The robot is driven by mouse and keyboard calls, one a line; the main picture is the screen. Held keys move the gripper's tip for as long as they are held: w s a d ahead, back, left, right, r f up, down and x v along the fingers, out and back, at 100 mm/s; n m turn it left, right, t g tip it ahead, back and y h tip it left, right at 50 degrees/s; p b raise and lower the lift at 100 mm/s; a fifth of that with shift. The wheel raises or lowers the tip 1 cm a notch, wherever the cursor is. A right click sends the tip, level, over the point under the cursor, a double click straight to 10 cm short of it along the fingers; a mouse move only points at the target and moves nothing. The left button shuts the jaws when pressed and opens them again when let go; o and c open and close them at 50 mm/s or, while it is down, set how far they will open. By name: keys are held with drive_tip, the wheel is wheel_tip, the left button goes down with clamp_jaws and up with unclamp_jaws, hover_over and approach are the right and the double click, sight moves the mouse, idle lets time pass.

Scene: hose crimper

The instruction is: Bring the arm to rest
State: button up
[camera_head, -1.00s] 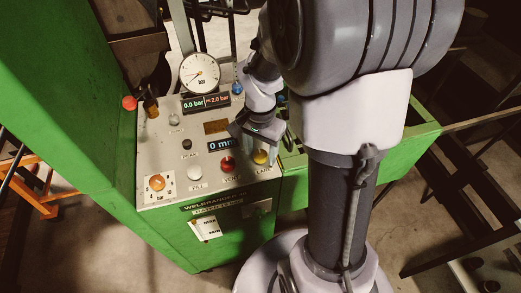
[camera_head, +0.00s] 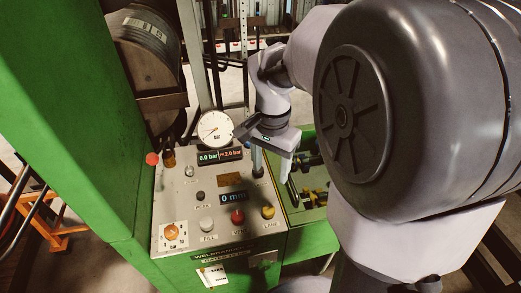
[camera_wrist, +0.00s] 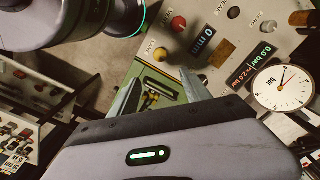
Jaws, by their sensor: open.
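My gripper (camera_head: 262,158) is open and empty in the head view. It hangs over the back right part of the control panel (camera_head: 170,215), just right of the pressure gauge (camera_head: 215,130). In the wrist view its two fingers (camera_wrist: 162,88) stand apart with nothing between them. Past them I see the edge of the panel and an open green-framed bay. The gap between the gripper and the panel is hard to judge. My large upper arm fills the right of the head view and hides what is behind it.
The panel carries a yellow button (camera_head: 268,212), a red button (camera_head: 237,217), a white button (camera_head: 206,224), an orange knob (camera_head: 171,232) and a display reading 0 mm (camera_head: 233,198). A green machine wall (camera_head: 70,110) stands left. An orange stand (camera_head: 50,225) is at far left.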

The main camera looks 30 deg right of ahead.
idle(0.3)
drive_tip(key=s+a+r+n+t+y+b, duration=0.1)
drive_tip(key=s+a+n+t+y+b, duration=0.1)
drive_tip(key=s+a+n+t+b, duration=0.3)
drive_tip(key=s+a+n, duration=0.3)
drive_tip(key=s+a, duration=0.3)
drive_tip(key=a, duration=0.3)
drive_tip(key=shift+s+a+t, duration=0.2)
drive_tip(key=shift+a+t, duration=0.1)
drive_tip(key=shift+t, duration=0.1)
idle(2.5)
